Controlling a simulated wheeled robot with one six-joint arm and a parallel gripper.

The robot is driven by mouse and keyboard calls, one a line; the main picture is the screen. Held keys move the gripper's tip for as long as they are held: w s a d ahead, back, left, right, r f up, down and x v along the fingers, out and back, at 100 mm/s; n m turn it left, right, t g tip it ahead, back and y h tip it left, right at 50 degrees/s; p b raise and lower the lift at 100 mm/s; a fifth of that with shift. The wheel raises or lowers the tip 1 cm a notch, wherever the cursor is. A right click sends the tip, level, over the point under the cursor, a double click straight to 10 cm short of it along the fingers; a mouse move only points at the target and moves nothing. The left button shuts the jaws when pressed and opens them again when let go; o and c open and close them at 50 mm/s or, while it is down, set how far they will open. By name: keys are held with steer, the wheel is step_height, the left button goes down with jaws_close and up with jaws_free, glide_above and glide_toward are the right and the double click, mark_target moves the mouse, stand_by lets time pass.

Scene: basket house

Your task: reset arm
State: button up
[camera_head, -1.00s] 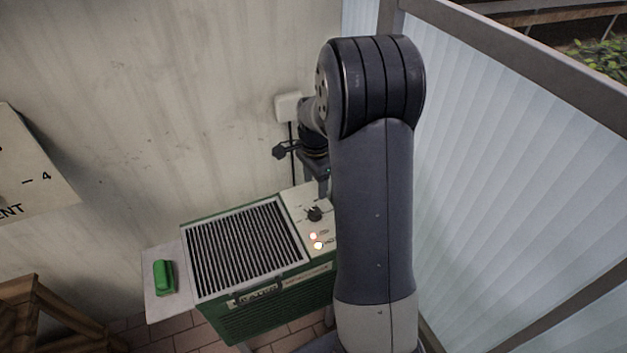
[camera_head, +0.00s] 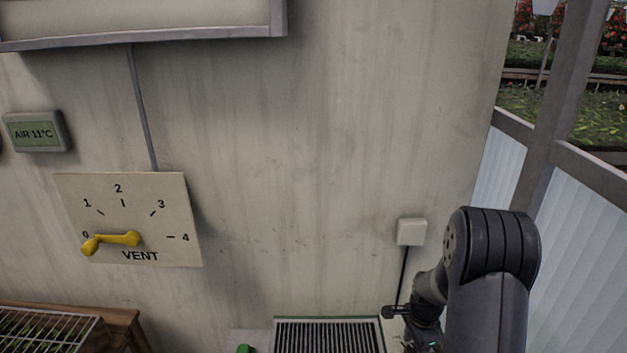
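My arm rises from the bottom right of the head view and bends toward the wall. The wrist end that carries my gripper (camera_head: 422,338) is at the lower edge, just right of the grille-topped heater (camera_head: 328,338). The fingers are cut off or hidden, so I cannot see whether they are open or shut. Nothing held can be made out.
A vent dial plate (camera_head: 160,215) is on the wall, its yellow lever (camera_head: 112,241) pointing to 0. A display (camera_head: 36,131) reads AIR 11°C. A white wall box (camera_head: 410,231) has a cable. A green block (camera_head: 244,349) and wire rack (camera_head: 45,332) are low left.

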mark_target(413, 348)
stand_by(0.4)
steer(key=shift+r, duration=0.2)
step_height(413, 348, up, 10)
step_height(413, 348, down, 10)
steer(key=shift+f, duration=0.1)
steer(key=n+p, duration=0.4)
steer(key=n, duration=0.1)
steer(key=shift+n, duration=0.3)
steer(key=n+p, duration=0.6)
steer(key=shift+p, duration=0.3)
step_height(413, 348, up, 8)
steer(key=shift+r+b, duration=0.15)
steer(key=shift+b, duration=1.05)
steer(key=shift+r, duration=0.75)
